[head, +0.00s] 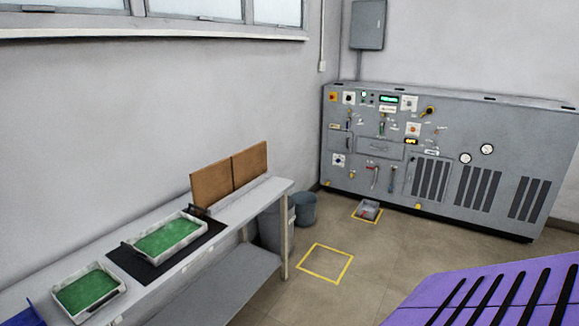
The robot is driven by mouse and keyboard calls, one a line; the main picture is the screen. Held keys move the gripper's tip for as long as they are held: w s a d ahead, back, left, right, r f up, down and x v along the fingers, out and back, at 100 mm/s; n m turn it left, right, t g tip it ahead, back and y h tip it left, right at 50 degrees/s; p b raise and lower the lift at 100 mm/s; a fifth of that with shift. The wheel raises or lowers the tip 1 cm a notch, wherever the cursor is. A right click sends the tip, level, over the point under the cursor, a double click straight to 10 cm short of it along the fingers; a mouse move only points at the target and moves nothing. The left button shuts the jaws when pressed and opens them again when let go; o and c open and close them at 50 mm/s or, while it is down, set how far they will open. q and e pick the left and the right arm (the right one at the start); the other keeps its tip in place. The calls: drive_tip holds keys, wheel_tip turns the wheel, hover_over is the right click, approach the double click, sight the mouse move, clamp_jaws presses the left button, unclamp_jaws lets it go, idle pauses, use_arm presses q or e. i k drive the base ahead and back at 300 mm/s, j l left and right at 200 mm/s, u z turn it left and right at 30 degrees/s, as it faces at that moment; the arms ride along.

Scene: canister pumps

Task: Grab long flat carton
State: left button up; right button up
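Two flat brown panels stand upright side by side at the far end of the white bench, the left panel (212,186) and the right panel (250,164). They look like cardboard, but I cannot tell whether either is the long flat carton. No other carton is clear in the head view. Neither of my grippers is in view.
The white bench (57,275) runs along the left wall, with two green-bottomed trays (120,288) (203,229) on it. Grey bins (305,208) stand by its far end. A yellow floor square (348,259) is empty. A grey control cabinet (450,150) stands at the back.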

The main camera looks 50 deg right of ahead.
sight(247, 164)
drive_tip(key=z, duration=1.25)
drive_tip(key=i+l, duration=0.2)
drive_tip(key=i, duration=0.25)
drive_tip(key=i+l, duration=0.2)
drive_tip(key=i, duration=0.2)
drive_tip(key=i+l, duration=0.2)
drive_tip(key=i, duration=0.25)
drive_tip(key=i+l, duration=0.2)
drive_tip(key=i, duration=0.2)
drive_tip(key=i+l, duration=0.2)
drive_tip(key=i, duration=0.25)
